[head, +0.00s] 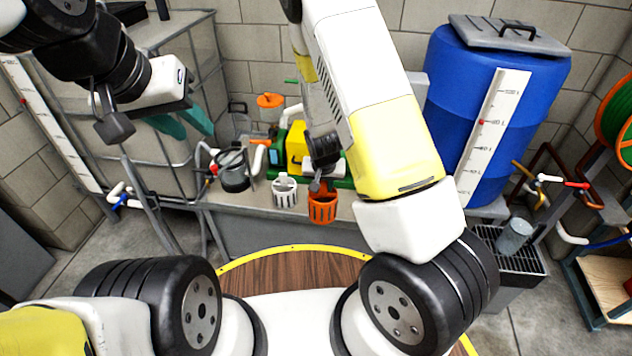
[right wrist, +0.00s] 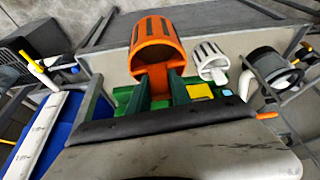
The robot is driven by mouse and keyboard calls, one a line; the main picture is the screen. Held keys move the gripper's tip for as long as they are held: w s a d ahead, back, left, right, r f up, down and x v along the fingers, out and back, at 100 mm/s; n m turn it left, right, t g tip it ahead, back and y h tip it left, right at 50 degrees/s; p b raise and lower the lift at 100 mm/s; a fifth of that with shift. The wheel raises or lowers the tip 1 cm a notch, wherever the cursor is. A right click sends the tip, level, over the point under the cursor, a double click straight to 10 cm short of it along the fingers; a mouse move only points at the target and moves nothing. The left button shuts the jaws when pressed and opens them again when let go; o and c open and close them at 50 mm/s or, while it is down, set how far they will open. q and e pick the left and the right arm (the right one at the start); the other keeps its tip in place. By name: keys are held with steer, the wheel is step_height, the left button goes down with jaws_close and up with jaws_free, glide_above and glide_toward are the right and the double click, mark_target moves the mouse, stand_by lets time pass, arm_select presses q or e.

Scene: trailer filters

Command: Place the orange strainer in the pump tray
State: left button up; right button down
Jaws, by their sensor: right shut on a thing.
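The orange strainer (head: 322,207) is a slotted cup with an upper tab. In the right wrist view, the strainer (right wrist: 157,45) has its tab between the two green fingers of my right gripper (right wrist: 160,92). In the head view, it hangs in front of the bench edge, and the right fingers are mostly hidden. My left gripper (head: 184,122) is open and empty at the left, with teal fingers spread apart. A yellow pump (head: 297,145) stands on the bench with green parts around it. The pump tray cannot be clearly told apart.
A white slotted strainer (head: 285,191) is just left of the orange one. A dark-rimmed canister (head: 234,172) and an orange-topped unit (head: 270,101) stand nearby. A blue barrel (head: 455,90) is at the right. A grey cylinder (head: 514,236) stands on a grate (head: 490,238).

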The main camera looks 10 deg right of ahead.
mark_target(318, 196)
steer(key=shift+m+h, duration=0.3)
steer(key=shift+m, duration=0.2)
steer(key=f, duration=0.2)
steer(key=a+f, duration=0.1)
steer(key=f, duration=0.2)
steer(key=shift+w+a+f, duration=0.25)
steer(key=shift+a+f, duration=0.05)
steer(key=shift+w+d+f, duration=0.15)
steer(key=shift+w+f, duration=0.05)
steer(key=w+d+f, duration=0.5)
steer(key=w+d, duration=0.4)
steer(key=d, duration=0.3)
steer(key=shift+w, duration=0.15)
steer(key=shift+d+f, duration=0.1)
steer(key=c, duration=1.2)
jaws_free()
steer(key=shift+o, duration=0.2)
